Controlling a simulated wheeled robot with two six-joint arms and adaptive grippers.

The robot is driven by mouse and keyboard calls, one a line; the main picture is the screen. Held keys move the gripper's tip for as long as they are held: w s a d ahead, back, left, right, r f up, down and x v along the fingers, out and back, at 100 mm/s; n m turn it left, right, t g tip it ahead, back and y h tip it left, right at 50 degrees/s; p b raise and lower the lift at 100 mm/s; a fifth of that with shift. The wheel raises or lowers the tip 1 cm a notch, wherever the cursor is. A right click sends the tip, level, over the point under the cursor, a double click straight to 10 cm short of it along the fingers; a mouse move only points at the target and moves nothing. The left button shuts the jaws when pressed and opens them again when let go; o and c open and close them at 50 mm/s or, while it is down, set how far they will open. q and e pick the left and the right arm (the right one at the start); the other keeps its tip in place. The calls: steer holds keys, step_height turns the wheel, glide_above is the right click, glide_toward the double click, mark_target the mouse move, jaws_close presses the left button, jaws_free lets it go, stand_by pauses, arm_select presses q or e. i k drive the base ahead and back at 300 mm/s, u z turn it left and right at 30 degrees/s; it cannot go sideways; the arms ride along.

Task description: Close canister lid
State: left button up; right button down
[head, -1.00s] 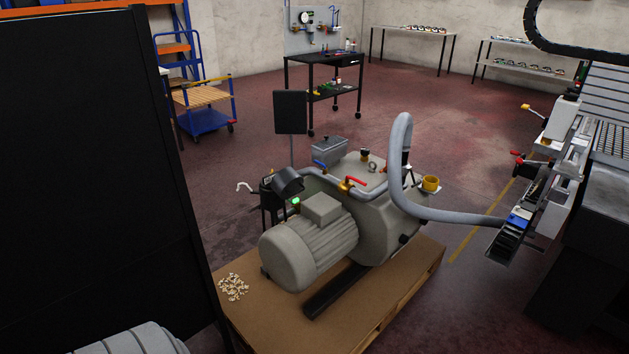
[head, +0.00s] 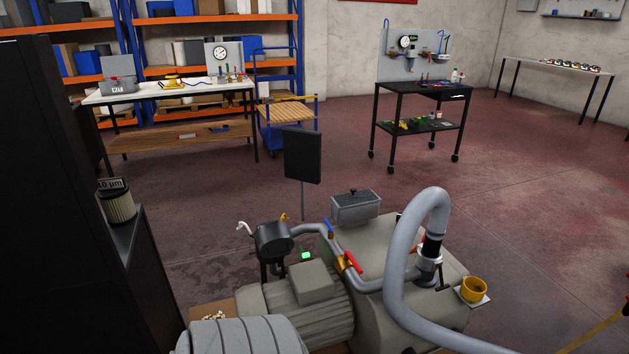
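A dark round housing (head: 272,241) stands at the left of the grey vacuum pump (head: 300,315), beside a grey pipe with a red-handled valve (head: 351,262). It looks like the canister, but I cannot be sure. Its lid cannot be clearly told apart, nor whether it is open. A pleated filter cartridge (head: 120,206) marked "10 µm" stands on a dark ledge at the left. Neither of my grippers is in the head view.
A thick grey hose (head: 395,268) arches over the pump's right side, near a yellow cup (head: 474,288). A dark panel (head: 302,155) on a post stands behind the pump.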

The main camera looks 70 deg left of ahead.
mark_target(274, 238)
steer(key=i, duration=0.4)
steer(key=u, duration=4)
steer(key=i, duration=0.5)
steer(key=z, duration=0.1)
